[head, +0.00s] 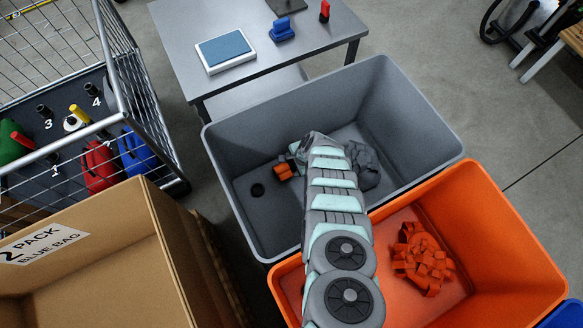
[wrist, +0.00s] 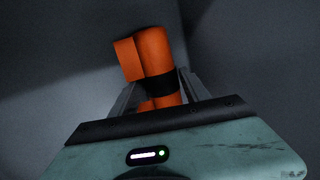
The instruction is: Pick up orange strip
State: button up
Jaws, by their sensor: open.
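The orange strip (wrist: 154,56) shows in the wrist view as a folded or rolled orange piece with a dark band across it, just beyond and partly between my gripper's fingers (wrist: 160,92). In the head view, the orange strip (head: 284,171) is inside the grey bin, beside the end of my arm. My gripper is open, with a finger on each side of the strip's lower part. I cannot tell whether the fingers touch it. In the head view my arm hides most of the gripper.
The grey bin (head: 238,120) has high walls around my gripper. A cardboard box (head: 100,270) stands left, a metal table (head: 180,30) behind.

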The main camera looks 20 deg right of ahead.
jog(key=shift+w, duration=0.1)
jog(key=shift+c, duration=0.3)
grip_shut()
